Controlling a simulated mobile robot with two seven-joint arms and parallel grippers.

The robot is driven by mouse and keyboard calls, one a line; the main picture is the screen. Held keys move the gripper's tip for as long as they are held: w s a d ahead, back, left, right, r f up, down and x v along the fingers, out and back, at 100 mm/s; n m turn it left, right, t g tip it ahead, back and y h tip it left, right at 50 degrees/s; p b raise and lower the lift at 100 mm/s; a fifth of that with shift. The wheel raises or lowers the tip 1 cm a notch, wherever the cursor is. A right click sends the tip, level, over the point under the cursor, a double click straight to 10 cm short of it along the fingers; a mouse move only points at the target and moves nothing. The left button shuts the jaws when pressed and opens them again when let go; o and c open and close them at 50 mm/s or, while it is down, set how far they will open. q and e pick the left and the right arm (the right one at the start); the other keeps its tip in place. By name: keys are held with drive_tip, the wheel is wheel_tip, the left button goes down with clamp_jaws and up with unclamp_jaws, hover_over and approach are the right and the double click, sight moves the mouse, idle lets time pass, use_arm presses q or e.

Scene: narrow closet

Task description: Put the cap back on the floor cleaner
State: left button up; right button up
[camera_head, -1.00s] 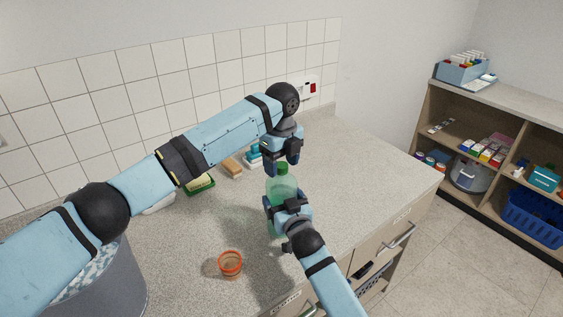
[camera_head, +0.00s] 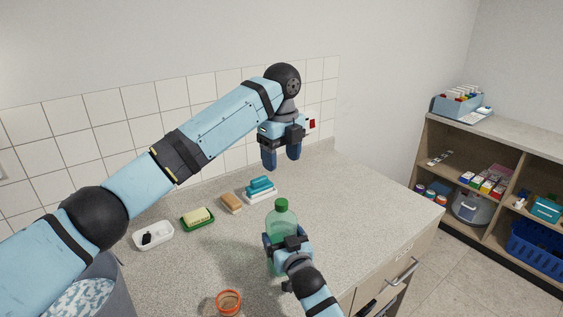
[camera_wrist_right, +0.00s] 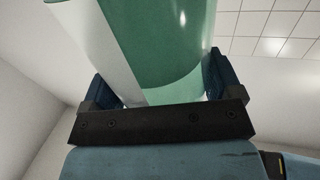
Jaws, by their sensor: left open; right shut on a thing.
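The floor cleaner (camera_head: 281,222) is a translucent green bottle standing upright on the counter. Its dark green cap (camera_head: 281,204) sits on top of the neck; how tightly it is seated cannot be told. My right gripper (camera_head: 286,241) is shut around the bottle's body from the front. In the right wrist view the green bottle (camera_wrist_right: 175,45), with a pale label, is between the two fingers. My left gripper (camera_head: 282,160) is open and empty, fingers pointing down, above and apart from the cap.
Behind the bottle on the counter (camera_head: 190,255) are a sponge in a green dish (camera_head: 198,219), a brown block (camera_head: 231,203), stacked blue items (camera_head: 260,189) and a white dish (camera_head: 153,236). An orange-rimmed cup (camera_head: 229,302) stands front left. Counter right of the bottle is clear.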

drive_tip(key=o, duration=1.5)
drive_tip(key=shift+o, duration=0.2)
drive_tip(key=b+v, duration=0.1)
drive_tip(key=v, duration=1.2)
drive_tip(key=shift+s+d, duration=0.2)
drive_tip(key=shift+s, duration=0.2)
drive_tip(key=shift+f, duration=0.1)
